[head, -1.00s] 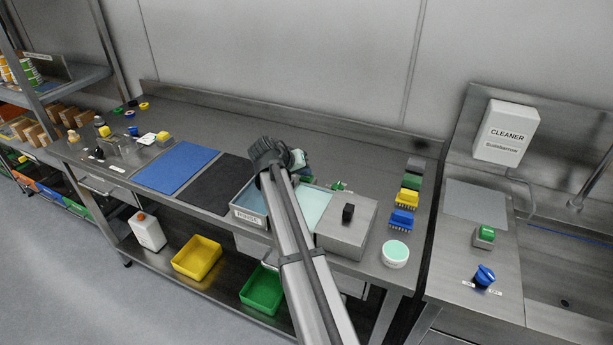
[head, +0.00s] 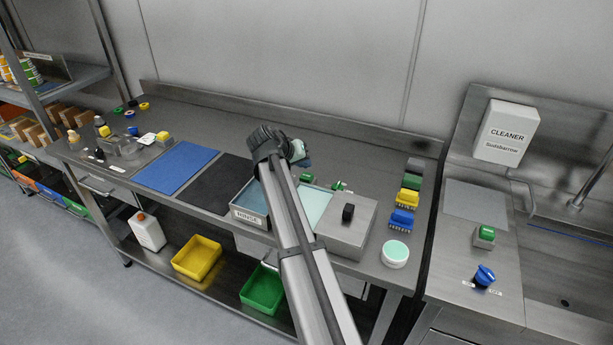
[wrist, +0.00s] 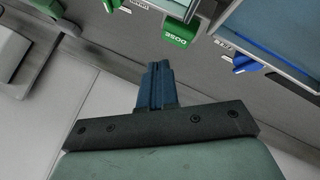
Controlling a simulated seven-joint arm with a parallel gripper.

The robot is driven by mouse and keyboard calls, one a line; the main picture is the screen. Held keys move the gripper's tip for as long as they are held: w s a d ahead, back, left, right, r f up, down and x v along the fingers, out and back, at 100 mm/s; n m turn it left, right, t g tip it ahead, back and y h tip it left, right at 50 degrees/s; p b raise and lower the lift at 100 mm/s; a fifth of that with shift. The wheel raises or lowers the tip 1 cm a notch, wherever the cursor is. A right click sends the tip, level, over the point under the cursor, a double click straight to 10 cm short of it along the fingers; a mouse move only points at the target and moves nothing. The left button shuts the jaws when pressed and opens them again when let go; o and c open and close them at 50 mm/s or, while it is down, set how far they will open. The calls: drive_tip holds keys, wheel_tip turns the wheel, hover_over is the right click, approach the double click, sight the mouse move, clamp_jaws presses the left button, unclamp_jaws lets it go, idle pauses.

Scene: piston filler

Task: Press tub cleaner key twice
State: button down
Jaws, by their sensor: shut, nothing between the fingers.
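My gripper (head: 302,155) is shut and empty, held above the back of the bench behind the tubs. Its closed dark fingers (wrist: 157,85) point up the picture in the wrist view. In the head view, small green pieces (head: 338,186) sit behind the tubs, partly hidden. The RINSE tub (head: 250,217) and a tub of pale green liquid (head: 316,207) are below my arm. I cannot tell which piece is the tub cleaner key.
A steel box with a black knob (head: 347,213) stands right of the tubs. Brushes (head: 402,219) and a round tub (head: 395,254) are farther right. A CLEANER dispenser (head: 506,133) hangs above a green button (head: 485,236) and a blue knob (head: 484,275). The back bench is mostly clear.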

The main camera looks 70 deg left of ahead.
sight(304, 177)
drive_tip(key=shift+r, duration=1.85)
idle(1.1)
wheel_tip(304, 177, up, 4)
drive_tip(key=shift+f, duration=0.1)
drive_tip(key=shift+f, duration=0.1)
drive_tip(key=shift+f, duration=4.3)
drive_tip(key=shift+f, duration=0.2)
drive_tip(key=shift+f, duration=0.25)
